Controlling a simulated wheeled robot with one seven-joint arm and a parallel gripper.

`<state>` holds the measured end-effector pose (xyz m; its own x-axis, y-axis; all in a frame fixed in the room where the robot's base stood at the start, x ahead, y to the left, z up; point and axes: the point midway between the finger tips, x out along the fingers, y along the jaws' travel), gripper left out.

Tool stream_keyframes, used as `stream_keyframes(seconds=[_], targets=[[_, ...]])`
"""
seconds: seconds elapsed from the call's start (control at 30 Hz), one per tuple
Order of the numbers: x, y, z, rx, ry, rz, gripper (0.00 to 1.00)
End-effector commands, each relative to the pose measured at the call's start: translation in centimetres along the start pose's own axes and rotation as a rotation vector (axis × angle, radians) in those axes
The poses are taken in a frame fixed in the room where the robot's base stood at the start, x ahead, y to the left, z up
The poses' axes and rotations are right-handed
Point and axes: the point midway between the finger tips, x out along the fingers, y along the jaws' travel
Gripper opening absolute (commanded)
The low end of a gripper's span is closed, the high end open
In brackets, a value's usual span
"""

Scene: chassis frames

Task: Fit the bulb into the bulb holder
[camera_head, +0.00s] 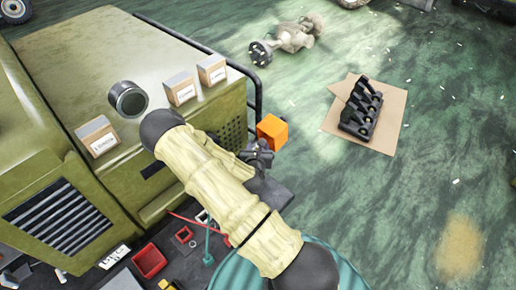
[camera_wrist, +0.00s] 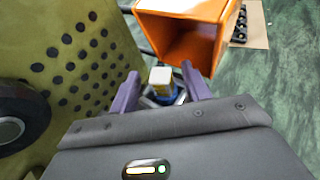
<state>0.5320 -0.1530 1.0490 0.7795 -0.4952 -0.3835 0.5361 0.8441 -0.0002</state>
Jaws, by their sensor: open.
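My gripper (camera_head: 259,152) is beside the green vehicle's side, just below an orange box-shaped housing. In the wrist view my gripper (camera_wrist: 160,72) has its two purple fingers spread apart. A small piece with a pale, squarish top and a blue lower part (camera_wrist: 160,77) shows between the fingers, with gaps on both sides. I cannot tell whether it is the bulb or the bulb holder. The orange housing (camera_wrist: 180,32) is hollow, its open side facing the camera, just beyond the fingers; it also shows in the head view (camera_head: 271,132). No other clear bulb shows.
The green vehicle body (camera_head: 120,60) has a perforated panel close at left in the wrist view. Small boxes (camera_head: 180,87) and a dark round part (camera_head: 128,99) sit on it. A red tray (camera_head: 149,261) stands below. Black parts lie on cardboard (camera_head: 390,120); floor at right is mostly clear.

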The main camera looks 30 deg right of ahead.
Motion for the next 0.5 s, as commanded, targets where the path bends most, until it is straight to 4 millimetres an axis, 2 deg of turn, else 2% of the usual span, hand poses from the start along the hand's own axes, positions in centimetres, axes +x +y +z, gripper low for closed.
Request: stream_keyframes(seconds=[0.47, 0.5], targets=[[-5.8, -0.1, -0.2, 0.0, 0.001, -0.002, 0.47], [-6.5, -0.1, 0.3, -0.001, 0.003, -0.002, 0.47]])
